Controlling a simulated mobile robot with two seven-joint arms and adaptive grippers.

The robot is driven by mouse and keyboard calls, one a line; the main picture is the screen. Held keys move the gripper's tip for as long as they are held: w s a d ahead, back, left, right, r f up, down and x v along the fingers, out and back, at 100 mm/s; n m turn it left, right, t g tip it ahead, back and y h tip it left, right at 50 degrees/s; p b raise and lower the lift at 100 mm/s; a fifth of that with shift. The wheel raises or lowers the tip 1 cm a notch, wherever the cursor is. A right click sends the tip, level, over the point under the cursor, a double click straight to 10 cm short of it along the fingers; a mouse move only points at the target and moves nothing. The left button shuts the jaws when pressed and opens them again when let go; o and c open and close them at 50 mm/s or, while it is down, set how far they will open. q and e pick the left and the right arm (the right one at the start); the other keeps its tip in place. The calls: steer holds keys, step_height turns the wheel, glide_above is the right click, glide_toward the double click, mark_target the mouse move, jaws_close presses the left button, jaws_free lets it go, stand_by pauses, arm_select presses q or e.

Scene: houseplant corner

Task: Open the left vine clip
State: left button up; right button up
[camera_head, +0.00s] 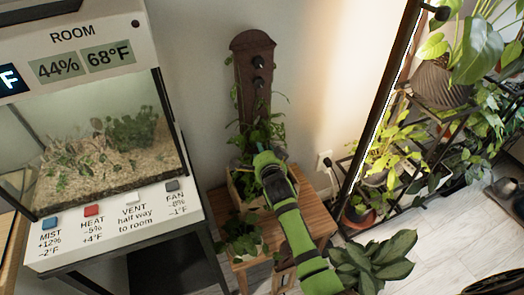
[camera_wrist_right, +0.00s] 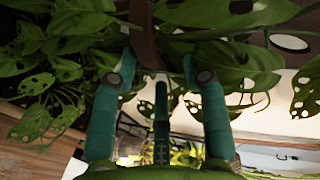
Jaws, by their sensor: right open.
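A brown wooden board (camera_head: 252,60) with dark round knobs (camera_head: 258,63) stands upright against the wall in the head view. A leafy vine (camera_head: 262,128) grows at its foot from a planter (camera_head: 245,188). My right gripper (camera_head: 268,148) reaches in among the leaves, which partly hide its fingertips. In the right wrist view its two teal fingers (camera_wrist_right: 158,68) are apart, with leaves around them. A brown strip (camera_wrist_right: 143,32) shows just beyond the fingertips; I cannot tell whether it touches them. I cannot make out the left vine clip for certain. My left gripper is not in view.
The planter stands on a small wooden table (camera_head: 315,217) with a potted plant (camera_head: 243,240). A terrarium (camera_head: 100,155) on a black stand is at left. A plant shelf (camera_head: 398,100) is at right, and a leafy plant (camera_head: 375,262) stands low in front.

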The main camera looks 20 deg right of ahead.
steer(key=v, duration=0.7)
steer(key=shift+s, duration=0.25)
steer(key=shift+a+r, duration=0.1)
steer(key=shift+r, duration=0.05)
